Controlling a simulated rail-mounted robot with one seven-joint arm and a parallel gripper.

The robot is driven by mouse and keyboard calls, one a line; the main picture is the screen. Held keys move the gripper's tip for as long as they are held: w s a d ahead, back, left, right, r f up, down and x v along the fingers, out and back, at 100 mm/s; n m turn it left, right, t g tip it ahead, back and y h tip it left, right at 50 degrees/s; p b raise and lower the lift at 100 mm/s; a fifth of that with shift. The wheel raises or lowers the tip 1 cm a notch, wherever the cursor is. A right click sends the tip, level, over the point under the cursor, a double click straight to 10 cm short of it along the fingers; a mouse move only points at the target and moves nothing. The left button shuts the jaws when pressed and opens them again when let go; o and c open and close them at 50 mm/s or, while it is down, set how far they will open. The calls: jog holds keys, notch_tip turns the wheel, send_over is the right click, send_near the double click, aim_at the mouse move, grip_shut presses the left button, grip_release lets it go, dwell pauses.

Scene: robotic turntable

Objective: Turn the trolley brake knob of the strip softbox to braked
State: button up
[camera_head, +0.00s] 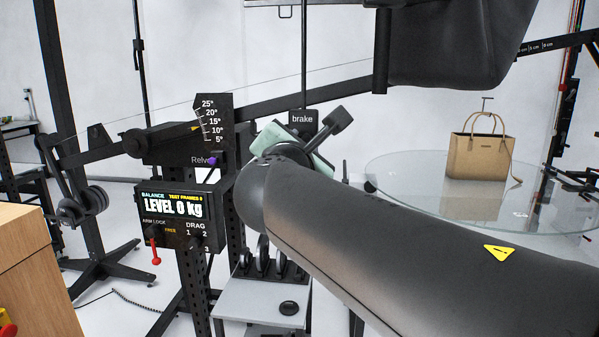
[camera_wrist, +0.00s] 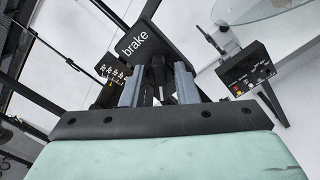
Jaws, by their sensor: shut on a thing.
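A dark plate lettered "brake" (camera_head: 303,118) hangs just beyond my gripper in the head view, and it also shows in the wrist view (camera_wrist: 137,44). In the wrist view the black brake knob (camera_wrist: 157,78) stands in front of this plate. My gripper (camera_wrist: 158,86) is shut on the knob, with one grey finger on each side of it. In the head view my mint-green gripper body (camera_head: 271,134) is partly covered by my arm, and the knob and fingertips are hidden. A large dark housing (camera_head: 450,45), probably the softbox, hangs at upper right. The knob's setting cannot be read.
A black balance box (camera_head: 178,222) reading "LEVEL 0 kg" stands left of my arm, below an angle scale (camera_head: 213,118). A glass turntable (camera_head: 400,178) with a tan handbag (camera_head: 478,156) is at right. A wooden box (camera_head: 40,265) is at lower left.

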jog(key=m+b, duration=0.6)
jog(key=b, duration=0.1)
jog(key=m+b, duration=0.4)
jog(key=shift+f, duration=0.3)
jog(key=o, duration=0.7)
jog(key=shift+c, duration=0.2)
jog(key=shift+r, duration=0.15)
